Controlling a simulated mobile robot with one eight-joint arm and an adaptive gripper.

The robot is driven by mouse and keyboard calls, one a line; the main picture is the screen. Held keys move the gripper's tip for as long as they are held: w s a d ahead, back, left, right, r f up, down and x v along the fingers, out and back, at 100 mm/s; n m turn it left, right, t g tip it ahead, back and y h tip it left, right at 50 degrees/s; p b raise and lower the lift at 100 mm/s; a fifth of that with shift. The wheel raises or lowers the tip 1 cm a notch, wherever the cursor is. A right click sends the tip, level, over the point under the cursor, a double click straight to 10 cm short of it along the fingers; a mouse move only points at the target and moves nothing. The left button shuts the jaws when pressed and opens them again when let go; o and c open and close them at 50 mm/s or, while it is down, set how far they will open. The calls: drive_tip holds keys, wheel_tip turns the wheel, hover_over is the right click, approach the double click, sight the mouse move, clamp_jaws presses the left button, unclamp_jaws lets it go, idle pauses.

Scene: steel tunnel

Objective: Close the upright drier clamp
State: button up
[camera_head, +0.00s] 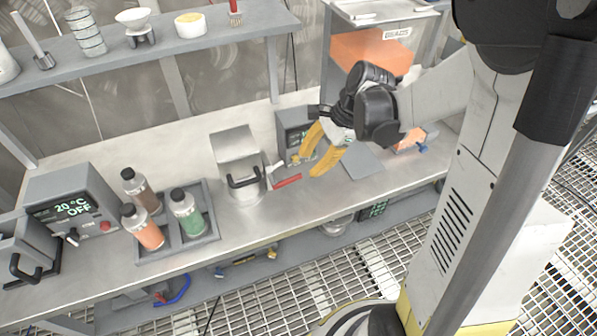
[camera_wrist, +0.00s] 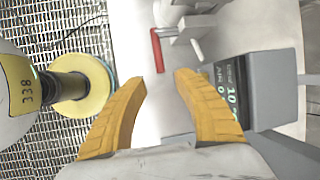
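A clamp with a red handle (camera_head: 288,181) sits on the bench beside a steel vessel (camera_head: 243,188) with a black handle. In the wrist view the red handle (camera_wrist: 157,50) lies just beyond my fingertips, with a pale metal rod (camera_wrist: 197,48) beside it. I cannot tell from these views whether the clamp is fully open. My gripper (camera_head: 306,164) has yellow fingers and hangs above the bench, to the right of the vessel. In the wrist view my gripper (camera_wrist: 160,78) is open, and nothing is between the fingers.
A grey display box (camera_head: 294,128) stands behind my gripper, partly hidden by it. A rack (camera_head: 172,236) with several bottles and a control box (camera_head: 75,205) reading 20 °C OFF stand at left. A shelf (camera_head: 110,55) runs above; an orange bin (camera_head: 370,52) is at upper right.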

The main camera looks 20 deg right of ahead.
sight(302, 174)
drive_tip(key=b+x, duration=0.2)
drive_tip(key=x, duration=0.4)
drive_tip(key=shift+w+a+f, duration=0.1)
drive_tip(key=shift+f, duration=0.2)
clamp_jaws()
